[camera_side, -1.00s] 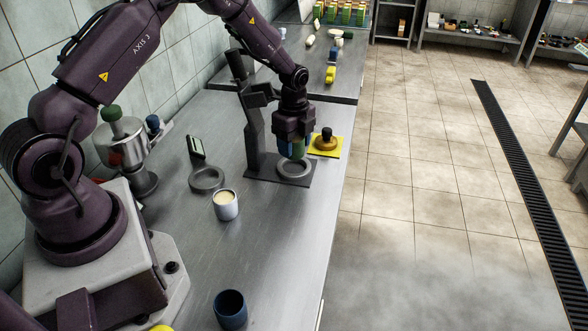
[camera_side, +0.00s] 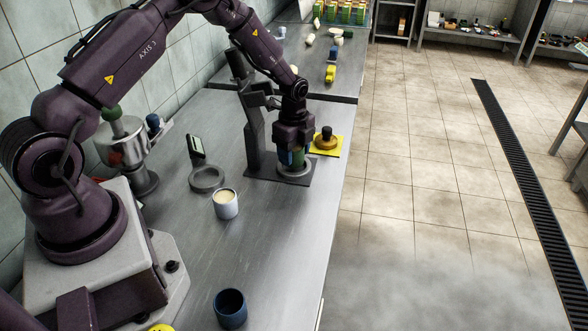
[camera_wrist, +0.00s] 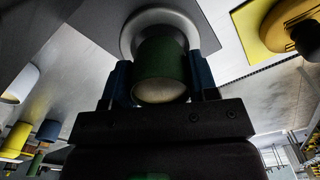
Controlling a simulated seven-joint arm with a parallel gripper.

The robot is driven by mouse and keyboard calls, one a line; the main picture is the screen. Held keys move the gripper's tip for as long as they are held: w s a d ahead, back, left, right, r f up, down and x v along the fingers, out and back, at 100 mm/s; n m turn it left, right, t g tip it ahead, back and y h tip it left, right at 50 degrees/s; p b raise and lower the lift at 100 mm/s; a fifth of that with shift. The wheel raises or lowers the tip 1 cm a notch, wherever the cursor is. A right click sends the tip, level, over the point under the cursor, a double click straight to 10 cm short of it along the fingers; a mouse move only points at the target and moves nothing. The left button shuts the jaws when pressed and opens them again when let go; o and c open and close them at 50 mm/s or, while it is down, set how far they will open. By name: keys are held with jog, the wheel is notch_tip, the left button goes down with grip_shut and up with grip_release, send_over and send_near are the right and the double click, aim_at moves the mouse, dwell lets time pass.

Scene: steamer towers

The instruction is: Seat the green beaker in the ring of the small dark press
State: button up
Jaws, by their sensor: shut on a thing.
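The green beaker (camera_wrist: 160,65) is held upright between the blue fingers of my gripper (camera_side: 292,157); in the wrist view the fingers (camera_wrist: 162,82) close on it from both sides. The small dark press (camera_side: 254,130) has a column, an arm and a flat base plate with a grey ring (camera_side: 296,174). The beaker is mostly hidden by the gripper in the side view, directly over the ring, its lower end at the ring's level. The ring (camera_wrist: 160,14) shows around the beaker's far end. I cannot tell whether the bottom rests inside it.
A brown knobbed object (camera_side: 326,141) on a yellow mat (camera_side: 343,150) is close right. A dark blue cup (camera_side: 230,309) stands at the front. The bench between is clear.

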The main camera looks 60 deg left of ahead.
jog(key=shift+f, duration=0.95)
dwell(1.1)
jog(key=o, duration=1.4)
jog(key=shift+o, duration=0.2)
notch_tip(320, 180, up, 13)
